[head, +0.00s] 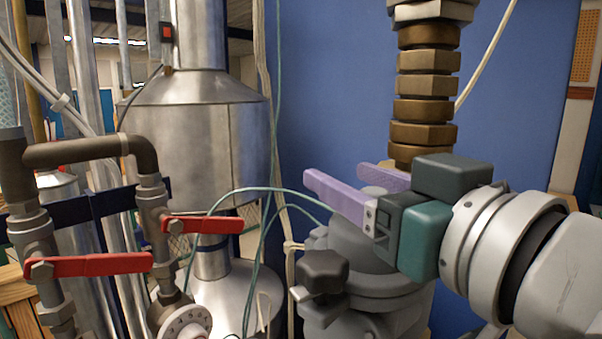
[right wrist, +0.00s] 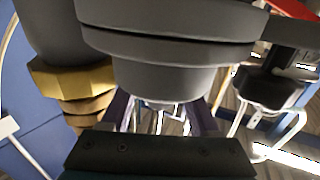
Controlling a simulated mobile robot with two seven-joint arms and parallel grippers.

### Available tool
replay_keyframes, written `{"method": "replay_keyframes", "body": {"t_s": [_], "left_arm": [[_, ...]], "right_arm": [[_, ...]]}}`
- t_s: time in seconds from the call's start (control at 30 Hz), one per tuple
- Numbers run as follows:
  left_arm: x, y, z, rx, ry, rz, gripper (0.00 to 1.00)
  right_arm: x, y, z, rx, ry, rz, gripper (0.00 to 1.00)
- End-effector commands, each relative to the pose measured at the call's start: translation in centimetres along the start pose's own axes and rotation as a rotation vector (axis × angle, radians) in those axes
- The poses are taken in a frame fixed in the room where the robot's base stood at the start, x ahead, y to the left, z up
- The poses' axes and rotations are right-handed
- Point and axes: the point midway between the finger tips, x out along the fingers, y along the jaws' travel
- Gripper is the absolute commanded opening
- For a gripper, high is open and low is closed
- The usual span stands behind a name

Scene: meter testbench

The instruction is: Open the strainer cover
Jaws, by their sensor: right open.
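The strainer is a grey body (head: 365,310) with a round grey cover (head: 350,240) on top, at the lower middle of the head view. A dark knob (head: 323,270) sits at its left side and also shows in the right wrist view (right wrist: 270,92). The cover looks closed. My right gripper (head: 338,176) comes in from the right, with its purple fingers open and empty at the cover's top. In the right wrist view, the cover's narrower round part (right wrist: 160,80) lies between the fingers (right wrist: 163,108), and contact cannot be told. My left gripper is not in view.
A brass fitting stack (head: 427,90) stands just behind my right gripper. Pipes with red lever handles (head: 90,265) are at the left, and a large metal tank (head: 195,140) stands behind them. Thin hoses hang left of the strainer. A blue panel (head: 330,90) is behind.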

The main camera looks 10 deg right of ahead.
Motion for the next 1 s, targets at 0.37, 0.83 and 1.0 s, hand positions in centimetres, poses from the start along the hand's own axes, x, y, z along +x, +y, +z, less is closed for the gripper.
{"method": "replay_keyframes", "body": {"t_s": [0.37, 0.83, 1.0], "left_arm": [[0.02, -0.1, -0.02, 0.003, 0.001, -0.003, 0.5], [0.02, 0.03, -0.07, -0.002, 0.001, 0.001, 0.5], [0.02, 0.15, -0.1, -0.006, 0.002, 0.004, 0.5]], "right_arm": [[-0.03, 0.01, 0.02, 0.0, 0.0, 0.0, 0.29], [-0.04, -0.01, 0.01, 0.0, 0.0, 0.0, 0.0], [-0.04, -0.01, 0.01, 0.0, 0.0, -0.001, 0.0]]}}
